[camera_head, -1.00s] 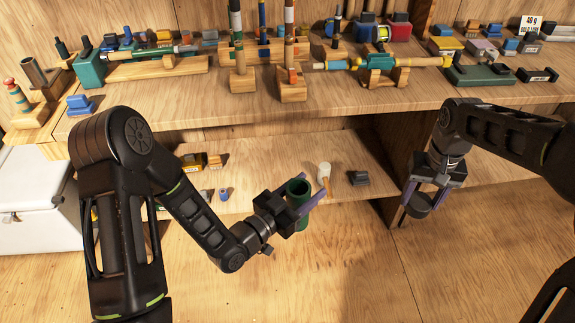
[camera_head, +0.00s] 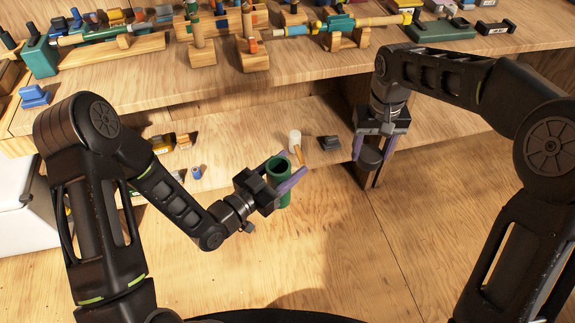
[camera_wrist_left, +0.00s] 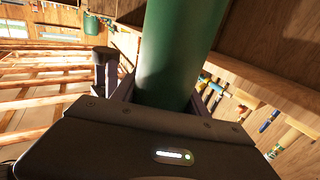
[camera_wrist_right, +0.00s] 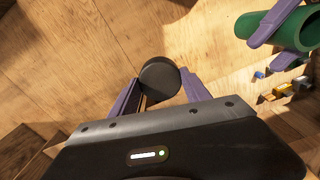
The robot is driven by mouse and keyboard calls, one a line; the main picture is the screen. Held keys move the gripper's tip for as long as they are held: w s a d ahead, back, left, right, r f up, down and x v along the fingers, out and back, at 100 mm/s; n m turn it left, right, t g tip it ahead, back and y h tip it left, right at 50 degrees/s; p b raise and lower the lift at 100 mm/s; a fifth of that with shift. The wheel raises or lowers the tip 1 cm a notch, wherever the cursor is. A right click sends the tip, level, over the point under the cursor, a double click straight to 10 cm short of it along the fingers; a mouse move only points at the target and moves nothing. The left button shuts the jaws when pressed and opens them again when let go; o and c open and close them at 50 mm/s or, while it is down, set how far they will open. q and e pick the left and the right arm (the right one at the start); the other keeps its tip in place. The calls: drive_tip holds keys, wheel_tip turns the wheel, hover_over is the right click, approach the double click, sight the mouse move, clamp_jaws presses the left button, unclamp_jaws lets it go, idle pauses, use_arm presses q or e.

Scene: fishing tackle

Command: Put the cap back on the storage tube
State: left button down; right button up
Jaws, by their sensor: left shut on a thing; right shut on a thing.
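The green storage tube (camera_head: 279,184) is held upright with its open top facing up, in front of the lower shelf. My left gripper (camera_head: 293,174) is shut on the tube, its purple fingers on either side. In the left wrist view the tube (camera_wrist_left: 178,50) fills the space between the fingers. The dark round cap (camera_head: 371,158) is in my right gripper (camera_head: 374,148), right of the tube and apart from it. In the right wrist view the cap (camera_wrist_right: 160,78) sits between the fingertips, and the tube's open end (camera_wrist_right: 309,33) shows at upper right.
The lower shelf (camera_head: 235,165) holds a white cylinder (camera_head: 295,139), a dark block (camera_head: 329,142) and small yellow and blue items. The upper bench (camera_head: 215,87) is crowded with rods, stands and boxes. Open floor lies in front.

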drive_tip(key=s+a+r, duration=0.1)
drive_tip(key=a+r, duration=0.2)
drive_tip(key=a, duration=0.4)
drive_tip(key=s+a+r+n, duration=0.1)
drive_tip(key=s+a+r, duration=0.1)
drive_tip(key=a, duration=0.5)
drive_tip(key=s+a+r+n, duration=0.1)
drive_tip(key=s+a+r, duration=0.1)
drive_tip(key=a+r, duration=0.3)
drive_tip(key=shift+a, duration=1.15)
drive_tip(key=shift+f, duration=1.9)
drive_tip(key=shift+s+f, duration=0.1)
drive_tip(key=shift+f, duration=0.8)
drive_tip(key=shift+f, duration=0.55)
